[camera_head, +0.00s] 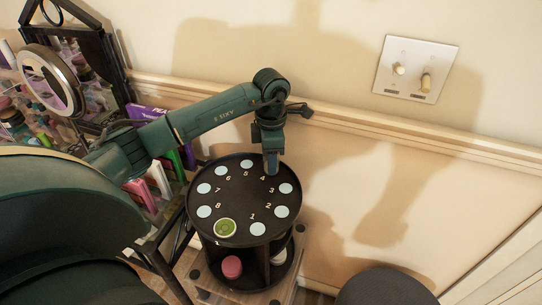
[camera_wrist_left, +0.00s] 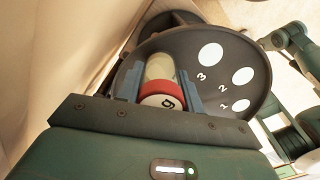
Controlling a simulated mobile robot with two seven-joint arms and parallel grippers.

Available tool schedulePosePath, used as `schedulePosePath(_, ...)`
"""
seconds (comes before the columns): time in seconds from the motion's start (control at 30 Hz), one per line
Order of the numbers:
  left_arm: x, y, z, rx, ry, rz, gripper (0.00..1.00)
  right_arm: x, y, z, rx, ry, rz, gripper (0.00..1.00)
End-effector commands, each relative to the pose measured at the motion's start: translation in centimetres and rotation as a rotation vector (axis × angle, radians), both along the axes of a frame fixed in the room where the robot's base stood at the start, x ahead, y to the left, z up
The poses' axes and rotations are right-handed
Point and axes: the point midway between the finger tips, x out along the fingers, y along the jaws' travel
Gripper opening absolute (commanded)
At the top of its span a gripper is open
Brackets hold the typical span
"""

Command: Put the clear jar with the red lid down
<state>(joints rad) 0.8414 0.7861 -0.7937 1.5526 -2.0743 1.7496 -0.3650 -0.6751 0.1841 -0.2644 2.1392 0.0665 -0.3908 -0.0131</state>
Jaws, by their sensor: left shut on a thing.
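My left gripper (camera_head: 271,168) points down at the back right of the round black tray (camera_head: 238,170), by the number 4. In the left wrist view the gripper (camera_wrist_left: 161,88) is shut on the clear jar with the red lid (camera_wrist_left: 160,68), with a finger on each side. The lid faces the camera and the jar's body points toward the tray surface. In the head view the gripper hides the jar. I cannot tell whether the jar's base touches the tray. My right gripper is not in view.
The tray has pale round spots numbered around its rim, several bare. A green-topped item (camera_head: 226,228) occupies a front-left spot. A pink item (camera_head: 231,266) sits on the shelf below. The wall (camera_head: 340,160) is close behind; a cluttered rack (camera_head: 75,70) stands left.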

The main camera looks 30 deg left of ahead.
Motion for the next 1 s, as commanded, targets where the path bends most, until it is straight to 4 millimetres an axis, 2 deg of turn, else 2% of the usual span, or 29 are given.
schedulePosePath(0.03,0.0,0.0,-0.3,0.0,0.0,0.0,0.15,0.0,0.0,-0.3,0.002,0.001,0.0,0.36)
schedulePosePath(0.07,0.0,0.0,-0.2,0.0,0.0,0.0,0.39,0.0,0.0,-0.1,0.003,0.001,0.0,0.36)
schedulePosePath(0.3,0.0,0.0,-0.1,0.0,0.0,0.0,0.59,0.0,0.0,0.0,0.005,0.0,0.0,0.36)
schedulePosePath(0.53,0.0,0.0,0.0,0.0,0.0,0.0,0.59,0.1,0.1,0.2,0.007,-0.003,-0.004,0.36)
schedulePosePath(0.67,0.1,0.0,0.8,0.0,-0.003,0.0,0.59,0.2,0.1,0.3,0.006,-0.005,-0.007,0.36)
schedulePosePath(0.77,0.1,0.0,2.4,-0.001,-0.006,-0.001,0.59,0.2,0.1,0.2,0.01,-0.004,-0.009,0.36)
schedulePosePath(1.0,0.1,0.0,7.7,0.0,-0.006,-0.001,0.59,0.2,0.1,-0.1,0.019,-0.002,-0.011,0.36)
